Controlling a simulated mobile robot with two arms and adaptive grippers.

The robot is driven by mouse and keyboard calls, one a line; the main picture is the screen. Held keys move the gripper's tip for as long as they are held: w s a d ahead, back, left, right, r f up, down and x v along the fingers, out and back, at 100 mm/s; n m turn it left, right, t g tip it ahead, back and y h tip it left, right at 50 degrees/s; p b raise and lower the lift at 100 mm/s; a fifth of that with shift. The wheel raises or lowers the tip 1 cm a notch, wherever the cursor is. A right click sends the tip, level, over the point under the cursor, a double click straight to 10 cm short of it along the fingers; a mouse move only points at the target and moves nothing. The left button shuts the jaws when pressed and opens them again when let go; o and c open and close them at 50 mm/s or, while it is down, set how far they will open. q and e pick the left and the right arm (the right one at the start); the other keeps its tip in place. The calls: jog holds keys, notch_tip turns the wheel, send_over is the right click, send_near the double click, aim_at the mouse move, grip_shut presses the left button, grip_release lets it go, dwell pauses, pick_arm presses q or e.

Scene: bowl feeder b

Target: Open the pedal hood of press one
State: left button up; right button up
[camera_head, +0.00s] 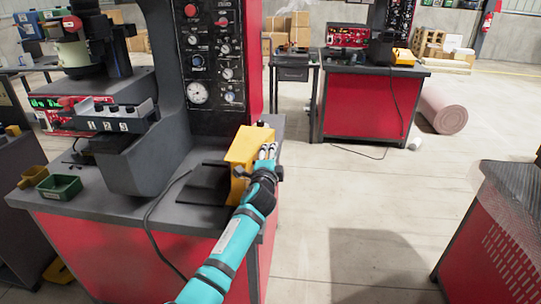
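Press one, taken to be the near press (172,110), stands on a red bench with a dark top. The yellow pedal hood (246,148) sits at the right part of this bench top, beside a flat black plate (205,183). The hood's inside is hidden. My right gripper is not in view.
Green and yellow bins (59,187) stand at the bench's left. A black cable (150,225) hangs over its front. Another red bench (365,105) with a yellow hood (403,56) stands behind. A red perforated cabinet (500,235) is at right. The floor between is clear.

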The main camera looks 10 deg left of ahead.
pick_arm(q)
jog(key=shift+s, duration=0.15)
jog(key=s, duration=1.1)
jog(key=shift+s+a+r, duration=0.2)
jog(key=shift+s+r, duration=0.05)
jog(key=shift+s, duration=0.15)
